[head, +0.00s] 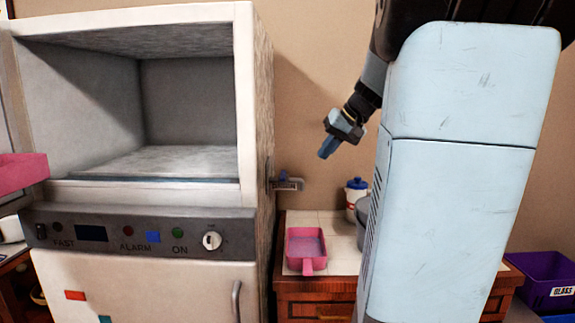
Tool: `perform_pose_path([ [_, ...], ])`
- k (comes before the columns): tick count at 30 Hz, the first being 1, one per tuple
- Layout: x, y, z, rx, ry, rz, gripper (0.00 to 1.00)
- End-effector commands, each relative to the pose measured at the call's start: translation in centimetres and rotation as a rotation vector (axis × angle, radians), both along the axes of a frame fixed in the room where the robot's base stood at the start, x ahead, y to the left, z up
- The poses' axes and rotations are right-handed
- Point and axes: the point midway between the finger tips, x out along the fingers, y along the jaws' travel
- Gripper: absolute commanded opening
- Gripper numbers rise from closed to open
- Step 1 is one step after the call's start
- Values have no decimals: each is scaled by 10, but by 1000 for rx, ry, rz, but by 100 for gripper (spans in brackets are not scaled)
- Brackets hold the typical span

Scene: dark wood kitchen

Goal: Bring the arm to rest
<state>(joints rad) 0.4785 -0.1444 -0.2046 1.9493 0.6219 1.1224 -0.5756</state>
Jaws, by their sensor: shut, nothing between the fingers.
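My gripper (328,146) is in the air right of the white cabinet, above the tiled counter. Its blue fingers are together with nothing between them, pointing down and to the left. It touches nothing that I can see. My arm comes down from the top right, partly hidden behind my light blue column.
A white cabinet (255,90) with an open upper compartment stands at left. A pink pan (305,250) and a white jar with a blue lid (354,196) are on the tiled counter (335,225). A purple bin (545,282) is at lower right. A pink object (20,173) shows at the left edge.

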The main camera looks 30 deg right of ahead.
Motion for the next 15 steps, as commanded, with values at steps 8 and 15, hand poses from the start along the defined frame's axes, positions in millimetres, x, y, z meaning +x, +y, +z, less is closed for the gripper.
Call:
perform_pose_path([
  [8,-5,12,-1,-7,9,10,0],
  [15,-42,88,-14,-82,64,72,0],
])
